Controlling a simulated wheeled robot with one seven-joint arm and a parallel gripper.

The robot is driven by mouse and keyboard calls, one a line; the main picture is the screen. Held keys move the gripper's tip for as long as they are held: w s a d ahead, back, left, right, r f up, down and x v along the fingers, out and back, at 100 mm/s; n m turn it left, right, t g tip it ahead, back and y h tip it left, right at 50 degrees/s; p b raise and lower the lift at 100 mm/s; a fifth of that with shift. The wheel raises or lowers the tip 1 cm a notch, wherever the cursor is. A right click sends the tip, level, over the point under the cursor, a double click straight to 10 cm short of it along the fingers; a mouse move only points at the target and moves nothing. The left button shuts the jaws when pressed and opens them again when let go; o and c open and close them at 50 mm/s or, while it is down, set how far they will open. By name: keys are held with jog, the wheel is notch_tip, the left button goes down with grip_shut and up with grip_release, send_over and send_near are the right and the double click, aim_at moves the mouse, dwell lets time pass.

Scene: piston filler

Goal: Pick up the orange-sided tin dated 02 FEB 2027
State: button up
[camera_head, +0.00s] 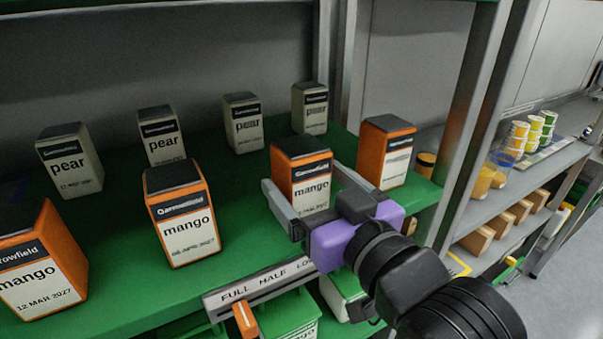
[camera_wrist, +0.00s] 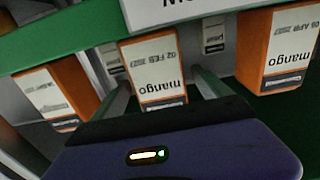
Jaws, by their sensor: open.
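The orange-sided mango tin dated 02 FEB 2027 (camera_wrist: 155,70) stands between my fingers in the wrist view, where it appears upside down. In the head view the same tin (camera_head: 300,160) stands upright on the green shelf, with a dark lid and white label; its lower part is partly hidden by my gripper. My gripper (camera_head: 303,180) is open, with one finger on each side of the tin; it also shows in the wrist view (camera_wrist: 158,85). I cannot tell whether either finger touches the tin.
Other orange mango tins flank it: one dated 06 APR 2027 (camera_head: 182,215), one dated 12 MAR 2027 (camera_head: 40,265), and one to the right (camera_head: 385,152). Several pale pear tins (camera_head: 160,135) stand behind. A level sign (camera_head: 262,283) hangs on the green shelf's (camera_head: 125,235) front edge.

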jog(key=shift+x, duration=1.3)
jog(key=shift+r, duration=0.1)
grip_shut()
